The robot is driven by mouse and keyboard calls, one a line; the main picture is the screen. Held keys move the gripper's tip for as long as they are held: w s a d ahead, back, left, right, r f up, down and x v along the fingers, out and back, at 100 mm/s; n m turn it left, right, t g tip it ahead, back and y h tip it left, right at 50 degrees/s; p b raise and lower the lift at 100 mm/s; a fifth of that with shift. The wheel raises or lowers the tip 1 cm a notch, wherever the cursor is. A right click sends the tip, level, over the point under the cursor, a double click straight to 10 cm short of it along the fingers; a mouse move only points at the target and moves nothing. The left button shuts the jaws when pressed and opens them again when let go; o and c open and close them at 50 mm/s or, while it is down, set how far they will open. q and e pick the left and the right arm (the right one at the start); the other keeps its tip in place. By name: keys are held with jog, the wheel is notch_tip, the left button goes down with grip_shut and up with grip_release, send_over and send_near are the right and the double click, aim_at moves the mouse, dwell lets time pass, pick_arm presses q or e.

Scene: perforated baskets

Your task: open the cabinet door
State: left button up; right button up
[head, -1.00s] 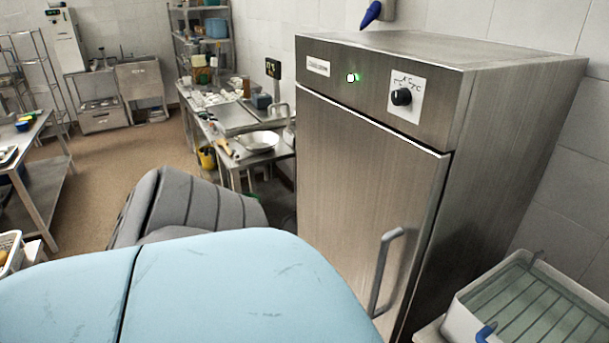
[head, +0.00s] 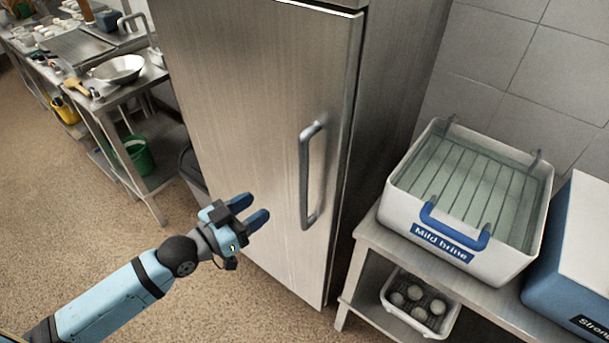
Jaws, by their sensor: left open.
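The steel cabinet door (head: 245,110) fills the upper middle of the head view and looks shut. Its grey vertical bar handle (head: 306,178) is near the door's right edge. My left gripper (head: 262,208) is open and empty, with blue fingertips pointing toward the handle. It is to the left of the handle's lower half and apart from it in the picture. The distance in depth is hard to tell. My right gripper is not in view.
A steel shelf (head: 372,240) right of the cabinet holds a white "Mild brine" tub (head: 405,188) and a blue-white box (head: 570,270). A lower basket (head: 448,325) holds round items. A worktable (head: 140,85) with a bowl stands left. Floor before the door is clear.

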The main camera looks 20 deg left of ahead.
aim_at(300, 179)
pick_arm(q)
jog(key=p+x, duration=0.1)
jog(key=x, duration=1.1)
jog(key=shift+w+d+r+p, duration=0.2)
jog(key=shift+d+r+p, duration=0.05)
jog(key=shift+d+p, duration=0.15)
jog(key=shift+w+d, duration=0.2)
jog(key=shift+w, duration=0.25)
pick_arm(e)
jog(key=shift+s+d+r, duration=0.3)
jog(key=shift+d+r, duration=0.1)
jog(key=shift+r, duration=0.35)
pick_arm(q)
grip_shut()
